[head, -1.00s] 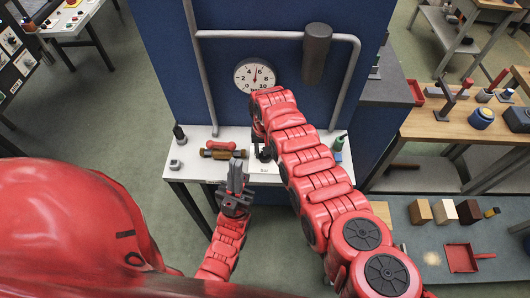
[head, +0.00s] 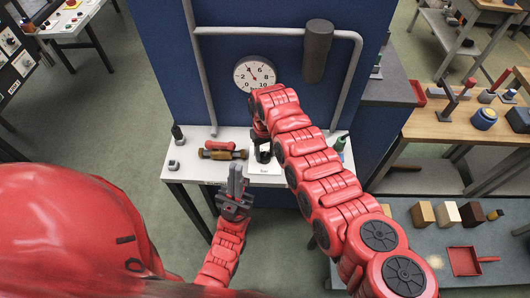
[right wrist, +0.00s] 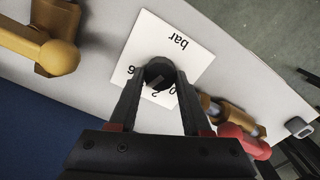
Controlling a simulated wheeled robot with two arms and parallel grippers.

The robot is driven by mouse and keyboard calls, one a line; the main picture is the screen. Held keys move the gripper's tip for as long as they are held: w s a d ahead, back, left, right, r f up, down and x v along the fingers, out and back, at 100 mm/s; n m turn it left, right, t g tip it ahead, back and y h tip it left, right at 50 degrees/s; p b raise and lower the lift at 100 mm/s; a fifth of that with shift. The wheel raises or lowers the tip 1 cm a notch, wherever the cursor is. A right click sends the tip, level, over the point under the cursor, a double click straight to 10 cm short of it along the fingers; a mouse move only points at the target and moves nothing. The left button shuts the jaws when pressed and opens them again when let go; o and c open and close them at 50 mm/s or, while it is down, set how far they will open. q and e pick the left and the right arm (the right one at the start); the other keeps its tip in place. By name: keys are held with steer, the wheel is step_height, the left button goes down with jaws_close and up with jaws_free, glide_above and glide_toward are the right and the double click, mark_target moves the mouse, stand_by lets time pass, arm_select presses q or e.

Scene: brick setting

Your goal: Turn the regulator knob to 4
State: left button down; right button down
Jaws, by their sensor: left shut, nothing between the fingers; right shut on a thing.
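The dark regulator knob (right wrist: 158,70) stands on a white scale plate (right wrist: 187,45) marked "bar", with 6, 2 and 0 partly visible in the right wrist view. My right gripper (right wrist: 157,82) is shut on the knob from above. The fingers hide part of the scale, so I cannot read the knob's setting. My left gripper (head: 236,176) is shut and empty, in front of the table's front edge.
The white table (head: 184,176) carries brass and red fittings (head: 221,152) left of the plate, plus a small grey block (head: 174,166) and a dark bottle (head: 177,133). A grey pipe (head: 205,75) runs on the blue panel (head: 165,40). A green-topped item stands at the right.

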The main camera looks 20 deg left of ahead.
steer(key=shift+c, duration=1.8)
jaws_free()
steer(key=shift+w+r, duration=0.1)
steer(key=shift+r, duration=0.35)
step_height(320, 180, up, 8)
steer(key=b, duration=0.3)
step_height(320, 180, up, 8)
steer(key=b, duration=0.1)
glide_above(265, 155)
steer(key=shift+r, duration=0.2)
